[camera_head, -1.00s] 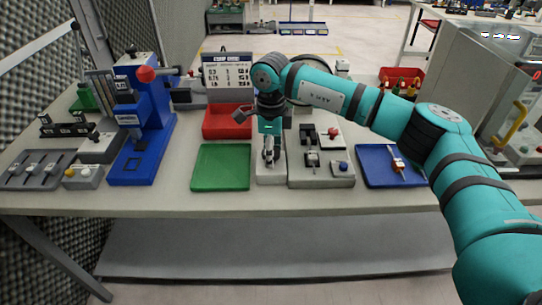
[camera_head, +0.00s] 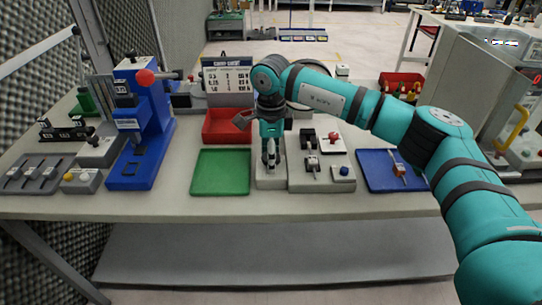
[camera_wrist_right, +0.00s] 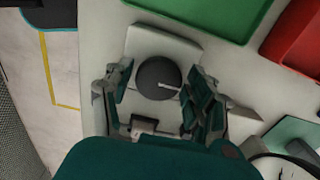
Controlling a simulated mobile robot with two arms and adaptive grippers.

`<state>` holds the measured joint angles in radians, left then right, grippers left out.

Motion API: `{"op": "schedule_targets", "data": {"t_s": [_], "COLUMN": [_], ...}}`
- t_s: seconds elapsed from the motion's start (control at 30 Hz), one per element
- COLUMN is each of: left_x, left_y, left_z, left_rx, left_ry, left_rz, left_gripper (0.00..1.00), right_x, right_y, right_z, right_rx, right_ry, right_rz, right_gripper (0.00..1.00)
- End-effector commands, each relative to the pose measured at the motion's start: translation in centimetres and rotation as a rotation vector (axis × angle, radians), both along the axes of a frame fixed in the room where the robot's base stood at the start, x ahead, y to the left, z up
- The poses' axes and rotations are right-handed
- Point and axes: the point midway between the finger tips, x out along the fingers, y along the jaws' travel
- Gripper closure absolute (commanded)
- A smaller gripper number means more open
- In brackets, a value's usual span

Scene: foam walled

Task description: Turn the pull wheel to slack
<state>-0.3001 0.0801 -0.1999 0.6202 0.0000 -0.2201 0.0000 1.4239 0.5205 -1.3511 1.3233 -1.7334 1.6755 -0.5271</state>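The pull wheel (camera_wrist_right: 154,76) is a dark round knob with a white pointer line, on a pale grey block. In the right wrist view its pointer aims right. The same block shows in the head view (camera_head: 270,182), on the bench between the green tray and a grey switch panel. My right gripper (camera_wrist_right: 158,100) is over the block, pointing down, its two fingers apart on either side of the wheel. I cannot tell whether they touch it. In the head view my right gripper (camera_head: 271,160) hides the wheel. My left gripper is not in view.
A green tray (camera_head: 220,172) lies left of the block, a red bin (camera_head: 228,126) behind it. The switch panel (camera_head: 322,182) stands close on the right, then a blue tray (camera_head: 380,182). A blue press (camera_head: 140,165) stands further left. The bench front edge is close.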

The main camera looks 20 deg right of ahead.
Motion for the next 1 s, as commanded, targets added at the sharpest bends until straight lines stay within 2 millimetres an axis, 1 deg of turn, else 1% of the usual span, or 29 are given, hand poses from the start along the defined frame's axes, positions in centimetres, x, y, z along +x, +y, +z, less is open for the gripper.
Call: {"op": "schedule_targets", "data": {"t_s": [0.03, 0.07, 0.3, 0.43, 0.57, 0.8, 0.9, 1.0], "left_x": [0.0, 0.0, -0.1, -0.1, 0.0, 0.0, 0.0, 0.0], "left_y": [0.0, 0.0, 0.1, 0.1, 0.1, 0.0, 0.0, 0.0], "left_z": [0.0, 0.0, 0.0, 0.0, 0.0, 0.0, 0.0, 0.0], "left_rx": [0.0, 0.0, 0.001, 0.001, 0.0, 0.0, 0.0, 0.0], "left_ry": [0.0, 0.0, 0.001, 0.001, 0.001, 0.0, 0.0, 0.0], "left_rz": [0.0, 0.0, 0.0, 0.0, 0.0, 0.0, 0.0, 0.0], "left_gripper": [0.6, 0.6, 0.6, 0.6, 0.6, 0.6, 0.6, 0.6], "right_x": [0.0, 0.0, -0.1, 0.0, 0.0, 0.0, 0.0, 0.0], "right_y": [0.0, 0.0, 0.0, 0.0, 0.0, 0.0, 0.0, 0.0], "right_z": [-0.1, -0.1, -0.1, 0.6, 2.8, 8.0, 9.7, 10.9], "right_rx": [0.0, 0.0, -0.001, 0.0, 0.0, -0.001, -0.001, -0.001], "right_ry": [0.002, 0.002, 0.003, 0.002, 0.0, -0.001, 0.001, 0.001], "right_rz": [-0.001, -0.001, -0.001, -0.001, -0.001, -0.001, -0.001, -0.001], "right_gripper": [0.35, 0.32, 0.32, 0.32, 0.32, 0.32, 0.32, 0.32]}}
